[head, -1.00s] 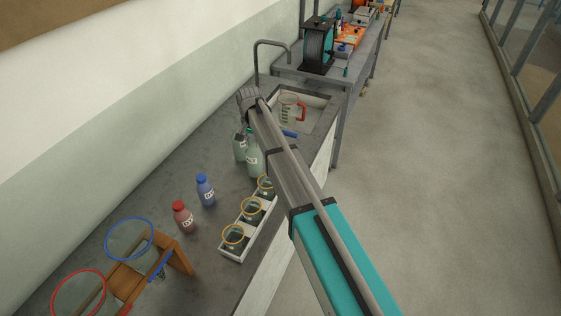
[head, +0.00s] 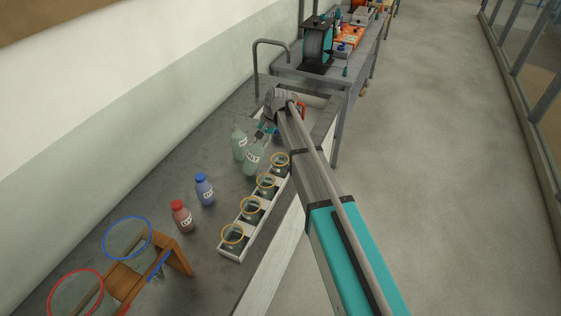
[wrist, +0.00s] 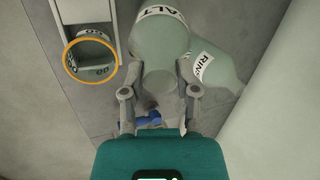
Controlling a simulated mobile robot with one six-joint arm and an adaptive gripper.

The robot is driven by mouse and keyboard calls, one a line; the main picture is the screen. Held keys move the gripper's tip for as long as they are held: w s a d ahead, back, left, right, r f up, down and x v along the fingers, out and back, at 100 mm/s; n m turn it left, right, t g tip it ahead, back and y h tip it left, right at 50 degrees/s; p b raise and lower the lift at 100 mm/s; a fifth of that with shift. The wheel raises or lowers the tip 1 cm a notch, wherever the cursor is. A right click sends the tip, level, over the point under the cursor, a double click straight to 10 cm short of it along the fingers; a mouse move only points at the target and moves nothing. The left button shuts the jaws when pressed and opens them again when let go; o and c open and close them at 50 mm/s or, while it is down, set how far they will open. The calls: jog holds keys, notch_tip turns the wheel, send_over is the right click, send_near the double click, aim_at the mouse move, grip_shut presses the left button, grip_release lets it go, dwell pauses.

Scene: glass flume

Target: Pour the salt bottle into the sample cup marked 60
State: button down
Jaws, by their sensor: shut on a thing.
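The salt bottle (head: 252,160), pale green with a white label, leans slightly in the head view. In the wrist view, the salt bottle (wrist: 160,35) shows part of its label, "ALT". My gripper (wrist: 160,92) is shut on its neck; in the head view my gripper (head: 266,129) is at the bottle's top. I cannot tell if its base touches the bench. Yellow-rimmed sample cups stand in a white rack; the nearest to the bottle is the far cup (head: 281,162). One cup (wrist: 90,58) shows left of the bottle in the wrist view; its number is hard to read.
The rinse bottle (head: 239,143) stands close beside the salt bottle. A blue bottle (head: 204,189) and a red bottle (head: 182,216) stand nearer. A wooden stand (head: 130,282) holds funnels with blue and red rims. A red-handled jug, mostly hidden, is in the sink beyond.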

jog(key=d+y+b, duration=0.1)
jog(key=d+f+y+b, duration=0.1)
jog(key=d+y+b, duration=0.1)
jog(key=y+b, duration=0.1)
jog(key=shift+d+f, duration=0.1)
jog(key=shift+f, duration=0.15)
jog(key=shift+w+d+r+y+b, duration=0.1)
jog(key=shift+d+y+b, duration=0.15)
jog(key=shift+y+b, duration=0.45)
dwell(0.8)
jog(key=shift+f+y+b, duration=0.8)
jog(key=shift+f+b, duration=0.8)
jog(key=shift+b, duration=1.1)
jog(key=shift+d+g+y+b, duration=0.15)
jog(key=shift+y+b, duration=0.75)
jog(key=shift+b, duration=0.4)
jog(key=shift+d+g+y+b, duration=0.15)
jog(key=shift+y+b, duration=0.75)
jog(key=shift+b, duration=0.4)
dwell(0.5)
